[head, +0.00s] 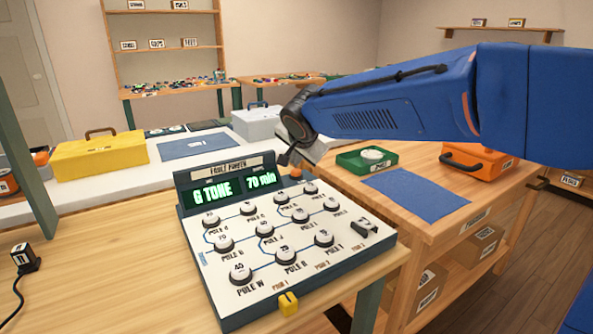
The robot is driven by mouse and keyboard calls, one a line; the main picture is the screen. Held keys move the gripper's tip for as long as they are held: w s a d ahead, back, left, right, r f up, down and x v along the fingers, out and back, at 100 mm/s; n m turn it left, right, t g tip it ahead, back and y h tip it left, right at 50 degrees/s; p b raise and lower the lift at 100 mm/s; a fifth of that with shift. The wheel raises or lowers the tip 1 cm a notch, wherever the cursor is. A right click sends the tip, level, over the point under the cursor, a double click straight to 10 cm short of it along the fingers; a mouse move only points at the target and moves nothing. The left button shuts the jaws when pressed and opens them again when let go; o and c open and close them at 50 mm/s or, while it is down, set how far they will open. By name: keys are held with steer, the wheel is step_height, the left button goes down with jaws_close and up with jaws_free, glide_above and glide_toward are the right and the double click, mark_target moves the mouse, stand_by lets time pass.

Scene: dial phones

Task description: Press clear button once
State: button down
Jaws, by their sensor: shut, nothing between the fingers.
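A white console (290,237) with a dark surround stands on the wooden table, its face tilted up. It carries rows of round white knobs labelled POLE, with numbers on top. An orange button (296,174) sits at its top right edge. A yellow block-shaped part (288,303) sits at its front edge, and a dark switch (365,228) at its right. No label reading "clear" is legible. The display (233,189) reads "G TONE" and "70 min". My gripper (284,160) is shut and empty, just above and left of the orange button; I cannot tell whether they touch.
A black plug-like block (25,257) with a cable is at the left. A yellow toolbox (100,155) and a grey case (256,122) stand behind. On the right bench are a green tray (350,162), a blue mat (417,193) and an orange case (477,160).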

mark_target(297, 172)
steer(key=shift+f, duration=0.2)
steer(key=shift+f, duration=0.25)
steer(key=shift+f, duration=0.3)
stand_by(0.8)
steer(key=shift+r, duration=0.75)
step_height(297, 172, up, 6)
stand_by(0.8)
stand_by(0.4)
